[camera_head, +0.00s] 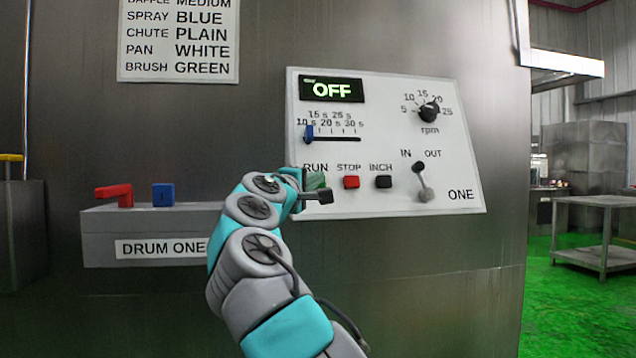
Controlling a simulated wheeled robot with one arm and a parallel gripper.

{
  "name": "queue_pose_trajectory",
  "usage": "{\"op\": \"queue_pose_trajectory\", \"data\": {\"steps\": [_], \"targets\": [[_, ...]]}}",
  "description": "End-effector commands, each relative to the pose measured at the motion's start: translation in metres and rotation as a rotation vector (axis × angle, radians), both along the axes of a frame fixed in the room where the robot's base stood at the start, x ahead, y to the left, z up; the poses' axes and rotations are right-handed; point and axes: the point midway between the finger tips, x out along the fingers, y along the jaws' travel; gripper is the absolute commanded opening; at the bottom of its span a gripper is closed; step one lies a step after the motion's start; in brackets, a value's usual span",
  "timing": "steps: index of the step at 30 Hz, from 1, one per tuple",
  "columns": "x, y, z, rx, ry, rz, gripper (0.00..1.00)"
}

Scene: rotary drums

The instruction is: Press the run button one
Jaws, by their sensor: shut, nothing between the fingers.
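The panel marked ONE (385,140) is upright on the steel wall. Its green RUN button (315,181) is under the RUN label, partly covered by the end of my arm. My gripper (318,196) is at the RUN button, just in front of or against it. I cannot tell whether it touches. The gripper is shut and empty, and its fingertips are hard to make out. The display (331,90) reads OFF in green.
Right of RUN are the red STOP button (351,182), the black INCH button (383,182) and the IN/OUT lever (422,182). A blue slider (309,133) and rpm knob (429,112) are above. The DRUM ONE box (150,220) is at left.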

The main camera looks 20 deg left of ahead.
Motion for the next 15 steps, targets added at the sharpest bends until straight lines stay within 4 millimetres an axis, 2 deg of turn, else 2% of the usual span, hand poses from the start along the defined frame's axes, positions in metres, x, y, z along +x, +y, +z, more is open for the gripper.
{"op": "queue_pose_trajectory", "data": {"steps": [15], "targets": [[0.0040,0.0031,-0.0014,0.001,0.000,0.001,0.00]]}}
